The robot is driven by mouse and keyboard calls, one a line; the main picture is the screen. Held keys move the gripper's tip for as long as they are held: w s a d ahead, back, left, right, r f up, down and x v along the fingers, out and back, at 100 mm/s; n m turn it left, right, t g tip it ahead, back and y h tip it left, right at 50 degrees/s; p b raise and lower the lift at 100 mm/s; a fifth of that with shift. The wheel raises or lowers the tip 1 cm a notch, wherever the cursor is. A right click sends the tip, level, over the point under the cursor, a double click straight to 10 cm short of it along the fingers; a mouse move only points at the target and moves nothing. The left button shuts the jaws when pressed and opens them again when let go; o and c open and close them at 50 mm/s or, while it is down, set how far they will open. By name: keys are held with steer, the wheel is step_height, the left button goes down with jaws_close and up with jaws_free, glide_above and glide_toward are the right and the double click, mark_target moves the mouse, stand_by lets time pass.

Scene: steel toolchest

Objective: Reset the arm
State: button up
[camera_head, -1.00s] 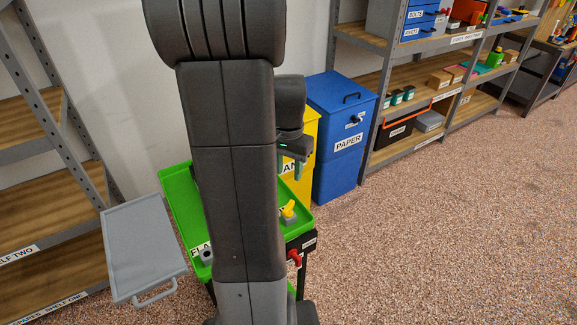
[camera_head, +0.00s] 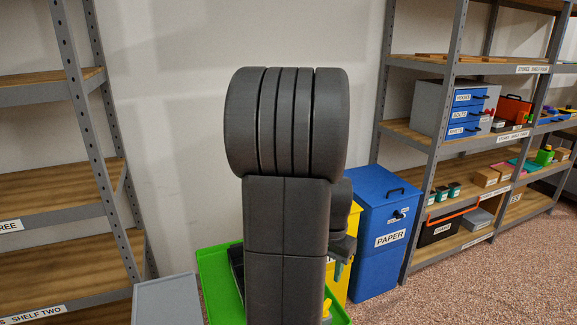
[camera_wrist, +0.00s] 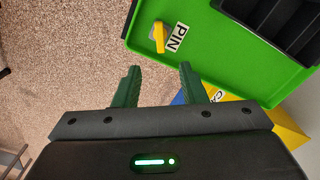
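My gripper (camera_wrist: 158,85) shows in the wrist view with its two green fingers apart and nothing between them. Speckled floor lies below the fingers.
A green tray (camera_head: 213,270) is behind my arm; the wrist view shows a yellow-handled piece (camera_wrist: 158,36) by a PIN label there. A yellow bin (camera_head: 354,225) and blue PAPER bin (camera_head: 377,265) stand right of it. Shelves stand left (camera_head: 60,205) and right (camera_head: 428,140). A grey panel (camera_head: 167,300) is lower left.

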step_height(320, 180, down, 13)
steer(key=shift+f+b, duration=0.1)
steer(key=shift+b, duration=0.3)
steer(key=shift+r, duration=0.3)
step_height(320, 180, up, 13)
steer(key=p, duration=0.1)
step_height(320, 180, down, 13)
steer(key=shift+f+b, duration=0.15)
steer(key=shift+b, duration=0.4)
step_height(320, 180, up, 4)
steer(key=p, duration=0.3)
steer(key=shift+p, duration=0.4)
steer(key=shift+r+p, duration=0.85)
steer(key=shift+r, duration=0.15)
steer(key=shift+f, duration=0.1)
